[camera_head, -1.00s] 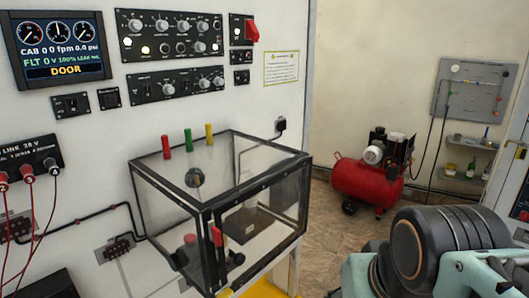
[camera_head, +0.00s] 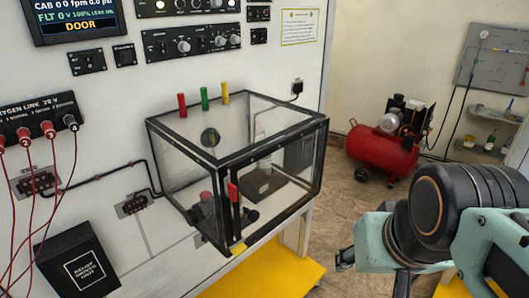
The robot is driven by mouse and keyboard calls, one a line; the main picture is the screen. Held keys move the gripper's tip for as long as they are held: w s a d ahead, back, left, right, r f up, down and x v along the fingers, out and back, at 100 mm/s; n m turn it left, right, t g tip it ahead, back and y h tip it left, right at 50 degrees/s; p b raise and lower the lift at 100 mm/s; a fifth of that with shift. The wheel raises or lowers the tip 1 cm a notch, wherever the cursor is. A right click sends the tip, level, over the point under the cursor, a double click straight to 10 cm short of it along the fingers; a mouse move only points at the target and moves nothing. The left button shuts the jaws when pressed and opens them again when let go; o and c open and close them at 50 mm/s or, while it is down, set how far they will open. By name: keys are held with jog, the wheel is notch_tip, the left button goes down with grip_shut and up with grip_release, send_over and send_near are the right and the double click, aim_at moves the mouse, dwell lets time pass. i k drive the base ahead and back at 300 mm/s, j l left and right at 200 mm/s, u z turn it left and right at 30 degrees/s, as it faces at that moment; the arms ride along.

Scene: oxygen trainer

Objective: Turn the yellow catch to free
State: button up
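The clear box with black edges (camera_head: 183,137) stands against the panel wall, left of the middle. A red handle (camera_head: 233,192) is on its front upright edge. A small yellow piece (camera_head: 238,249) sits at the box's bottom front corner; it may be the yellow catch, but it is too small to tell its setting. Parts of my arm show at the lower right, well apart from the box. I cannot make out my gripper's fingers.
A red compressor (camera_head: 383,152) stands on the floor behind. A yellow platform (camera_head: 262,275) lies below the box. Red cables hang from the oxygen link panel (camera_head: 42,118) at left, above a black box (camera_head: 74,262). Open space separates my arm from the clear box.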

aim_at(239, 247)
jog(key=u, duration=1.05)
jog(key=j+z, duration=0.4)
jog(key=k+j+u, duration=0.6)
jog(key=k+j, duration=0.25)
jog(key=i+l+z, duration=0.25)
jog(key=k+l, duration=0.05)
